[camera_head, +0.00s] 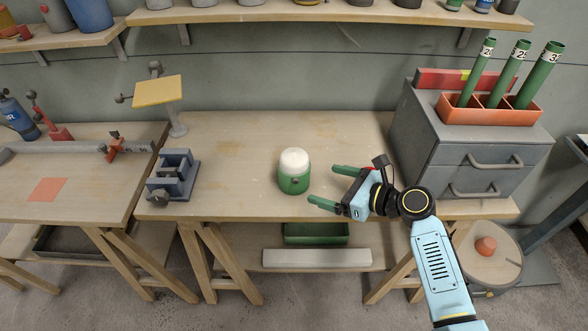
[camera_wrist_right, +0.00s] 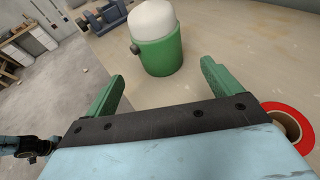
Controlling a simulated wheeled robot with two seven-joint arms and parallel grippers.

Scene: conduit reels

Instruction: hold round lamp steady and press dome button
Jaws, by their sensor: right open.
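The round lamp (camera_head: 294,172) stands upright on the wooden workbench, with a green body and a white dome on top. In the right wrist view the lamp (camera_wrist_right: 160,52) stands ahead of the fingers, with a small dark knob on its side. My right gripper (camera_head: 323,187) is open and empty, with its green fingers pointing left toward the lamp, just to the right of it and apart from it. In the right wrist view the two fingers (camera_wrist_right: 160,85) are spread wide. My left gripper is not in view in the head view. I cannot tell which part is the dome button.
A grey vise (camera_head: 172,178) and a yellow-topped stand (camera_head: 158,91) are at the bench's left. A grey drawer cabinet (camera_head: 452,150) with an orange holder (camera_head: 487,117) of green tubes stands at the right.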

